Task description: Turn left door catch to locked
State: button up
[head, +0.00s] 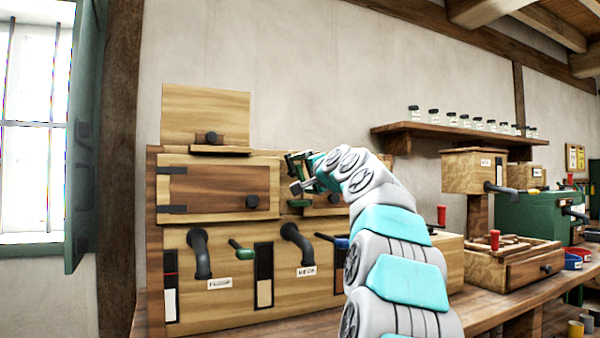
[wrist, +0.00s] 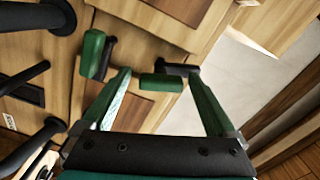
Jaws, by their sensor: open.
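The left door (head: 220,188) of the wooden cabinet is closed, with a black knob (head: 252,202) at its lower right. A black piece with a green grip, apparently the door catch (head: 300,202), shows just right of this door. Its grip points down. In the wrist view this catch (wrist: 160,83) appears between the finger ends. My gripper (head: 297,168) is in front of the cabinet between the two doors. Its green fingers are apart in the wrist view (wrist: 159,74). I cannot tell whether they touch the catch.
The right door (head: 318,211) is partly behind my gripper. Below, black spouts (head: 199,254), a green-gripped lever (head: 243,254) and a blue-gripped lever (head: 341,243) stick out. Another green-and-black piece (wrist: 94,54) lies beside the left finger in the wrist view.

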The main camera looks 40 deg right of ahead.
jog(key=shift+w, duration=0.25)
jog(key=c, duration=1.4)
jog(key=shift+o, duration=0.2)
